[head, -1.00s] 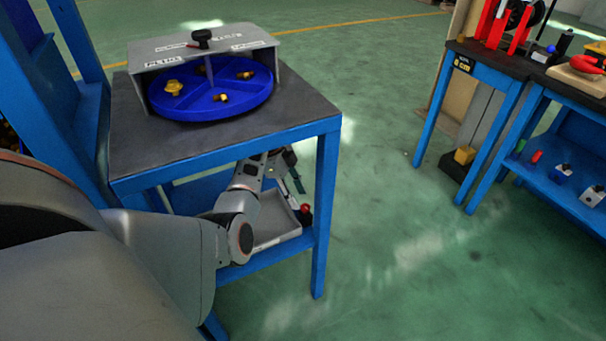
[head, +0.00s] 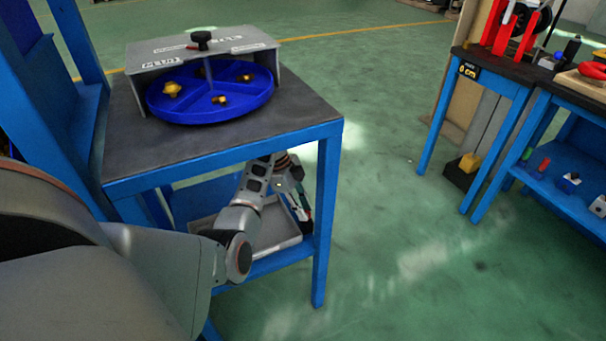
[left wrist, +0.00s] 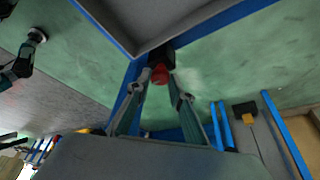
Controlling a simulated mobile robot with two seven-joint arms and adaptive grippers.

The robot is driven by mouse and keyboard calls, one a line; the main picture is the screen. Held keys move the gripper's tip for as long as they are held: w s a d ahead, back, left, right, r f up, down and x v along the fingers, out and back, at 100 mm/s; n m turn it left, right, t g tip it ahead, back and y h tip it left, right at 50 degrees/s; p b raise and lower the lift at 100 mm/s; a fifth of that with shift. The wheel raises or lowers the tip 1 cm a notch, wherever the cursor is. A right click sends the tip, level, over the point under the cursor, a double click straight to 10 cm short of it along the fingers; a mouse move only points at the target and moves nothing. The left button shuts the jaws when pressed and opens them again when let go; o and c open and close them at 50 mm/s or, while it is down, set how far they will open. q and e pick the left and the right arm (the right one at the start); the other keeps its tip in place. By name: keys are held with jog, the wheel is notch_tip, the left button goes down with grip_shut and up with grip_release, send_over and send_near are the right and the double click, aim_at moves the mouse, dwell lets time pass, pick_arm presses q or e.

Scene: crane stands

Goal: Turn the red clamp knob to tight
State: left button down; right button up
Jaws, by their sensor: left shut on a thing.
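The red clamp knob (left wrist: 160,75) shows in the left wrist view, with a dark block behind it near the corner of the grey tray. My left gripper (left wrist: 161,88) has one finger on each side of the knob and is shut on it. In the head view my left gripper (head: 301,207) is at the right end of the lower shelf, beside the table leg, and its fingers largely hide the knob. Whether the clamp is tight cannot be told.
The grey tray (head: 282,243) lies on the lower shelf beside my left forearm. The table leg (head: 325,215) is close to the gripper. A blue divided dish (head: 200,110) stands on the tabletop above. Green floor is free to the right, up to other blue benches (head: 430,125).

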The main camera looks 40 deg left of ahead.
pick_arm(q)
jog(key=shift+r, duration=0.1)
pick_arm(e)
jog(key=shift+d+r, duration=0.1)
pick_arm(q)
jog(key=shift+w+r+m+g+p, duration=0.15)
jog(key=shift+m+g+p, duration=0.15)
jog(key=shift+m, duration=0.4)
jog(key=shift+f+m+g, duration=0.2)
jog(key=shift+m+g, duration=0.1)
jog(key=shift+m, duration=0.4)
jog(key=shift+f+m+g, duration=0.1)
jog(key=shift+m+g, duration=0.2)
jog(key=shift+m, duration=0.4)
jog(key=shift+m+g, duration=0.4)
jog(key=shift+m, duration=0.5)
jog(key=shift+w+m, duration=0.1)
jog(key=shift+m, duration=0.5)
pick_arm(e)
jog(key=shift+w, duration=0.1)
